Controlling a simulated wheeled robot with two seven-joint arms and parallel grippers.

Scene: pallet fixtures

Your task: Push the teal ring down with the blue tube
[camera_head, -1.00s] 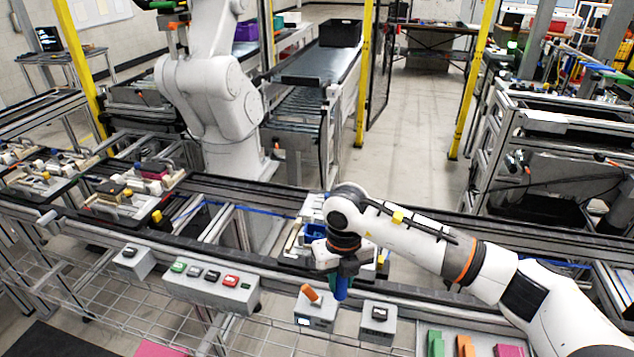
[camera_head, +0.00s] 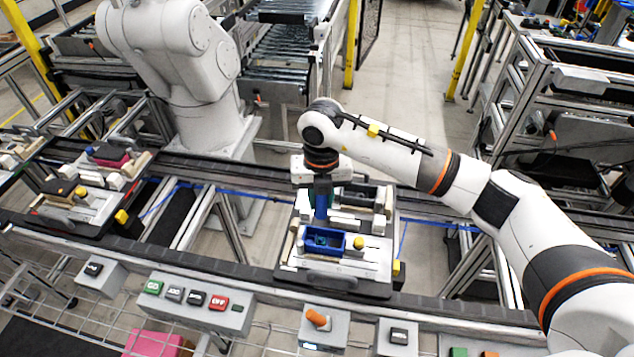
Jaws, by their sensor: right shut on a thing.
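My right gripper (camera_head: 323,187) points down over the pallet fixture (camera_head: 345,272) on the conveyor. It is shut on the blue tube (camera_head: 321,208), which hangs upright below the fingers. The tube shows just behind a blue open box (camera_head: 340,241) on the fixture. I cannot tell whether the tube's lower end touches anything. Small teal parts show inside the blue box, but I cannot tell a teal ring for certain. My left gripper is not in view.
Another loaded pallet (camera_head: 100,208) stands to the left.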

